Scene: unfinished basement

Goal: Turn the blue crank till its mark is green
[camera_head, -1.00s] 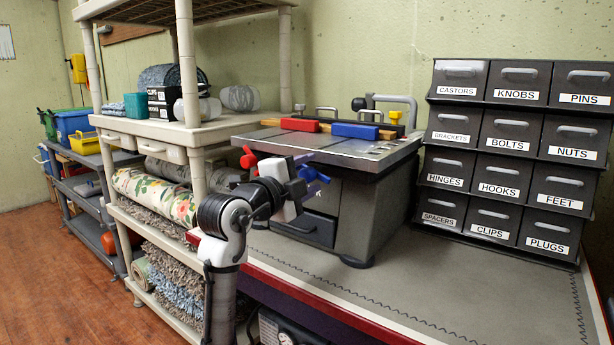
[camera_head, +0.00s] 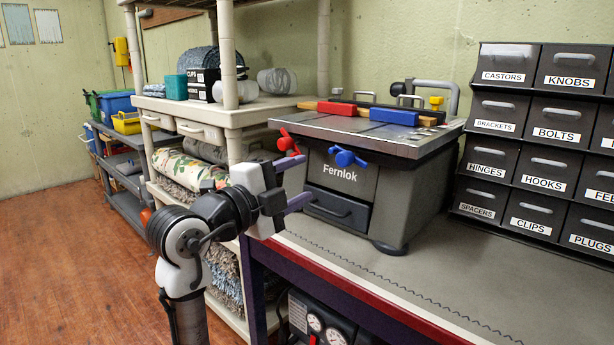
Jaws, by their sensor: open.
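The blue crank (camera_head: 345,158) sits on the upper front of a grey bench machine marked Fernlok (camera_head: 340,174). I cannot make out a coloured mark on it. A red crank (camera_head: 288,141) is to its left on the same machine. My gripper (camera_head: 307,178) is open and empty, its two purple fingers spread one above the other. In the picture it is left of and below the blue crank, apart from it. It overlaps the left part of the machine's front, below the red crank.
The machine stands on a grey workbench (camera_head: 420,285) with a red edge. Labelled drawers (camera_head: 535,140) stand to the right. A beige shelf unit (camera_head: 245,112) with rolled rugs is close behind my arm. Red and blue blocks lie on the machine top. Wooden floor (camera_head: 80,260) is open at left.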

